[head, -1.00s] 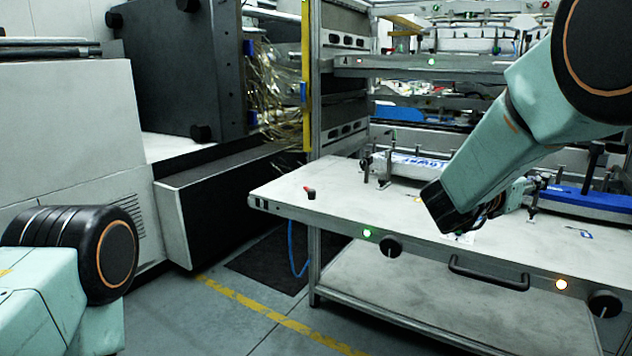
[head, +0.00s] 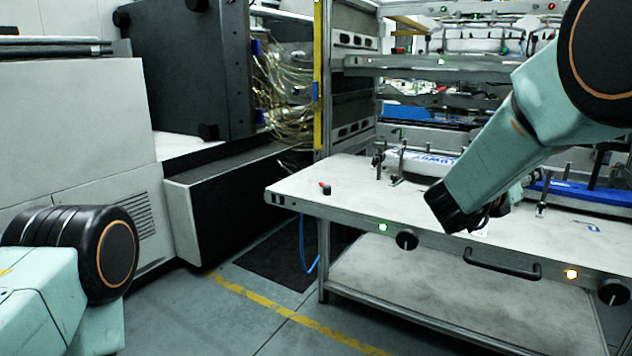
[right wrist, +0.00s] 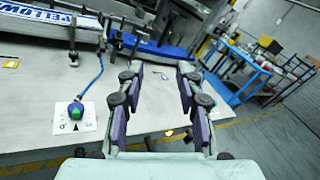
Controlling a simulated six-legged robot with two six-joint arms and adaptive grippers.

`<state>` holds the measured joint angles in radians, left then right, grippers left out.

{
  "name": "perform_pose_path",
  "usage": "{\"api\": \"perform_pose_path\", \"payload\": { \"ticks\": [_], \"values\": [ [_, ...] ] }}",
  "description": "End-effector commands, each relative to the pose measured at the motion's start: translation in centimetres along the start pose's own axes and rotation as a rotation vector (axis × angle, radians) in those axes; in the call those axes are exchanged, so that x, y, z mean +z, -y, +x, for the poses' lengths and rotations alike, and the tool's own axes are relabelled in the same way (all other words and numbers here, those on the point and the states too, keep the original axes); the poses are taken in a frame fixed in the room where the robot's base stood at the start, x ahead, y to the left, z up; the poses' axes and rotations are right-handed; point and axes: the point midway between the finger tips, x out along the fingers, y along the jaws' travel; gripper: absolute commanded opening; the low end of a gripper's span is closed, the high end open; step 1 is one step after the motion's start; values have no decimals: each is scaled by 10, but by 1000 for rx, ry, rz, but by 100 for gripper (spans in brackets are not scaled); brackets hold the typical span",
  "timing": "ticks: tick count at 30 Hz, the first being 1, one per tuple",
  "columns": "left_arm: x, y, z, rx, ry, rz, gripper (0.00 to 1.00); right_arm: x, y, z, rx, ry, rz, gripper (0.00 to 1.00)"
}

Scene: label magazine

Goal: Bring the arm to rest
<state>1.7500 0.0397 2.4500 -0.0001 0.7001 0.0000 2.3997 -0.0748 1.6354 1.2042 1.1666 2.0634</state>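My right arm reaches in from the right in the head view, its forearm over the front of the white workbench (head: 330,180). Its gripper is mostly hidden behind the forearm there. In the right wrist view my right gripper (right wrist: 161,68) has its two purple-padded fingers well apart with nothing between them, above the bench top. My left arm (head: 60,275) is folded at the lower left of the head view; its gripper is out of the frame.
Posts and a blue-lettered white label piece (head: 432,163) stand along the bench's back. A blue bar (head: 585,193) lies at the right. A green-and-blue knob (right wrist: 75,110) with a blue cable sits left of the gripper. A dark machine (head: 190,70) stands at left; floor between is open.

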Motion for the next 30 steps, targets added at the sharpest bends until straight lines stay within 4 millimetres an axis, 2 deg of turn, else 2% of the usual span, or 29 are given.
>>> {"api": "perform_pose_path", "payload": {
  "ticks": [5,8,11,14,17,23,24,26,30],
  "values": [
    [0,0,0,0,0,0,37,-8,-17,-6,91,43,-347,36],
    [0,0,-1,0,0,0,37,-22,-30,-14,163,87,-622,36],
    [0,0,-3,0,0,0,37,-45,-46,-23,246,142,-921,36],
    [0,0,-6,0,0,0,37,-78,-60,-37,342,212,-1228,36],
    [0,0,-10,0,0,0,37,-118,-72,-56,451,304,-1538,36],
    [0,0,-22,0,0,0,37,-223,-79,-114,734,588,-2133,36],
    [0,0,-24,0,0,0,37,-245,-76,-128,798,662,-2233,36],
    [0,0,-28,0,0,0,37,-277,-69,-150,896,780,-2363,36],
    [0,0,-37,0,0,0,37,-343,-41,-207,1134,1083,-2571,36]
  ]
}}
